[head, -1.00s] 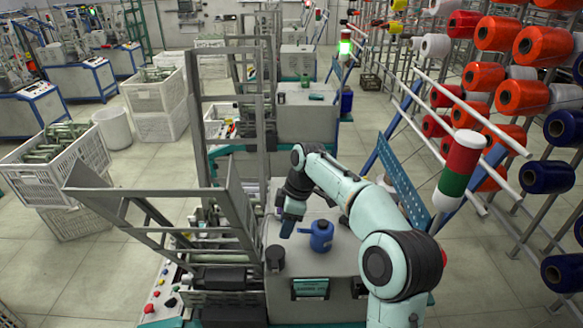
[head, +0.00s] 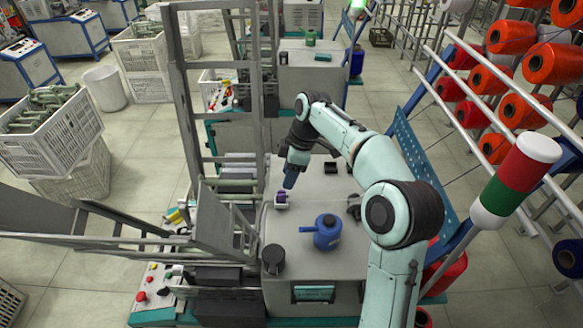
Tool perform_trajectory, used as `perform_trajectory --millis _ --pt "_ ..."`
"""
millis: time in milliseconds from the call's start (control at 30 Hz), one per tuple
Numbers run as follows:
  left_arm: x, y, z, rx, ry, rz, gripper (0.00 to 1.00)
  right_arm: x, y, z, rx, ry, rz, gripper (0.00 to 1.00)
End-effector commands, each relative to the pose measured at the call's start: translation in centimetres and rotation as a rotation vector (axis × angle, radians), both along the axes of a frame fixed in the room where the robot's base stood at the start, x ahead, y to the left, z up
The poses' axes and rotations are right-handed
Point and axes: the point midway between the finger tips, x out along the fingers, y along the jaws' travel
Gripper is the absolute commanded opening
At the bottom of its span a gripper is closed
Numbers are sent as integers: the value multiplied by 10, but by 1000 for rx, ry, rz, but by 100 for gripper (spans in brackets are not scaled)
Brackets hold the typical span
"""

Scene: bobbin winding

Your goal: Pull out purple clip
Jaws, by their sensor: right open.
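A small purple clip (head: 281,198) with a pale lower part sits on the left edge of the grey machine top (head: 330,262) in the head view. My right gripper (head: 289,183) points down just above and slightly right of the clip. It is open and holds nothing that I can see. Its fingers are small and dark here, and I cannot tell whether they touch the clip. My left gripper is not in view.
A blue pot (head: 327,232) and a dark cup (head: 273,259) stand nearer on the machine top. Grey metal frames (head: 228,222) rise on the left. A red, white and green signal light (head: 515,180) stands right.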

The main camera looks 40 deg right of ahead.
Motion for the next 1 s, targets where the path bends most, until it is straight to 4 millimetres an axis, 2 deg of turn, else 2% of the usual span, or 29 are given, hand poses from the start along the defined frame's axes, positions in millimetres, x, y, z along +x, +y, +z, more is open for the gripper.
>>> perform_trajectory --millis 33,200,500,700,967,1000 --pt "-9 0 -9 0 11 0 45 -1 2 -13 1 6 0 45" --pt "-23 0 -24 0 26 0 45 2 6 -35 2 7 0 45" --pt "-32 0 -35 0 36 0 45 9 12 -63 1 3 1 45" --pt "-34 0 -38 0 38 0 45 10 13 -70 1 2 0 45" --pt "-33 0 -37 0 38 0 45 11 13 -70 0 2 -1 45" --pt "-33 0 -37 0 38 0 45 11 13 -70 0 2 -1 41"
